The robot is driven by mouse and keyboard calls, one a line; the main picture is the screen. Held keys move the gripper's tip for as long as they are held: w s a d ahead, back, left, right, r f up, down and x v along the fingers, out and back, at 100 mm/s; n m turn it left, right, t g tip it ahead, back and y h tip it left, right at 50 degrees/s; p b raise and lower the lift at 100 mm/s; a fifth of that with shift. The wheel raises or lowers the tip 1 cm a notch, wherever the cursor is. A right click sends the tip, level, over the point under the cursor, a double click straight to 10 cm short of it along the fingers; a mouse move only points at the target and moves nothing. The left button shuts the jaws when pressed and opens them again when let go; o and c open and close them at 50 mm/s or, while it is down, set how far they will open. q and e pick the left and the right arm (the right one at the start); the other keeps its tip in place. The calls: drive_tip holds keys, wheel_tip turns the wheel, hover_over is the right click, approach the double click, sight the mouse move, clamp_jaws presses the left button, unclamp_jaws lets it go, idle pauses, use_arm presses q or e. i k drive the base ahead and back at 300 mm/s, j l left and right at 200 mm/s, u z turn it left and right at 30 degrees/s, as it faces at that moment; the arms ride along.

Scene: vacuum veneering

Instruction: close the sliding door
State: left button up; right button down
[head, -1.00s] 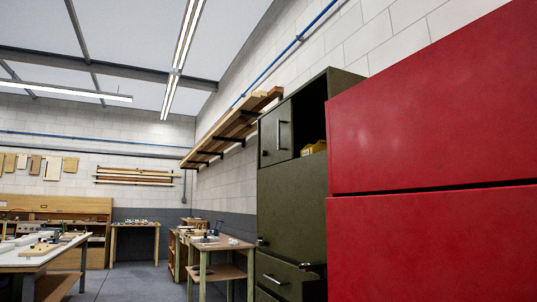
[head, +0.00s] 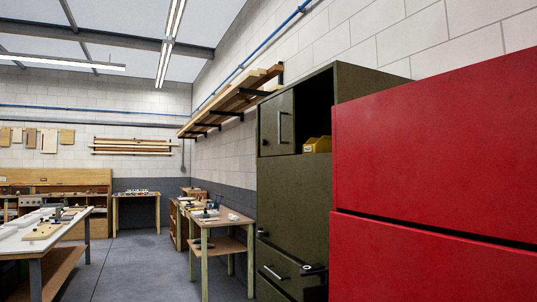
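The sliding door (head: 277,124) is a dark green panel with an upright metal handle, at the top left of a tall green cabinet (head: 293,195). It covers the left part of the upper compartment. The right part stands open and dark, with a yellow bin (head: 318,145) inside at the bottom. The red cabinet in front hides the cabinet's lower right side. Neither of my grippers is in the head view.
A large red cabinet (head: 432,150) fills the right foreground, close by. Small wooden tables (head: 222,221) stand along the wall beyond the green cabinet. A white-topped workbench (head: 48,238) is at left. The grey floor (head: 140,262) between is clear.

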sight(271, 126)
drive_tip(key=i+j, duration=0.3)
drive_tip(key=i, duration=0.2)
drive_tip(key=i+j, duration=0.25)
drive_tip(key=i, duration=0.2)
drive_tip(key=i+j, duration=0.3)
drive_tip(key=i, duration=0.2)
drive_tip(key=i+j+u, duration=0.1)
drive_tip(key=i+j, duration=0.2)
drive_tip(key=i, duration=0.2)
